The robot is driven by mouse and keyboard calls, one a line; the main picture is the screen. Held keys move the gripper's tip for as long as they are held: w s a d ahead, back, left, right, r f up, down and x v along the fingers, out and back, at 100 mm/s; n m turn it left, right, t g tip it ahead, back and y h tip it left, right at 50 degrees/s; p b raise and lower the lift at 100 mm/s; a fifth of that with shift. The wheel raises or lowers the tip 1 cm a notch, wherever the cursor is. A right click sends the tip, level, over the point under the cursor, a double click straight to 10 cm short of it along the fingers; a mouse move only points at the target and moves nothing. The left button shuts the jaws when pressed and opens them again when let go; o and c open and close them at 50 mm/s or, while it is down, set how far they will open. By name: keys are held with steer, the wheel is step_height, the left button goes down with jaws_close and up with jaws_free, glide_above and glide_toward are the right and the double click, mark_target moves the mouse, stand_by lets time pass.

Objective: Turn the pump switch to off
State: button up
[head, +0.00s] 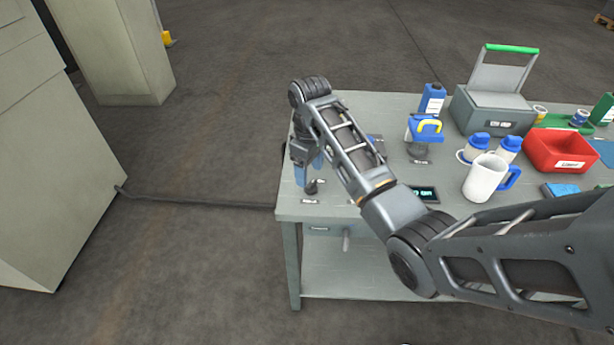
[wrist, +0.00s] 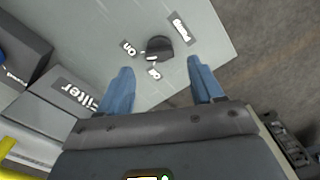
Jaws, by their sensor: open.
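The pump switch is a dark round knob (wrist: 159,46) on the grey table top, between my fingertips and just beyond them in the wrist view. Small white labels surround it: one reading "On" (wrist: 128,47), one below the knob (wrist: 154,73), and a larger plate (wrist: 180,28) too blurred to read. A short white mark shows at the knob's lower edge; I cannot tell for sure which label it points to. My gripper (wrist: 160,66) is open and empty, with blue fingers. In the head view the knob (head: 311,187) sits near the table's left front corner, just below my gripper (head: 315,172).
A grey block labelled "Filter" (wrist: 64,95) stands left in the wrist view. A white jug (head: 485,179), a red bin (head: 560,151) and a grey case (head: 493,110) stand further right on the table. A display (head: 424,194) lies near the front edge.

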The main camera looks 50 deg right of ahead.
mark_target(310, 183)
steer(key=shift+f, duration=1.8)
steer(key=c, duration=1.1)
steer(key=shift+o, duration=0.2)
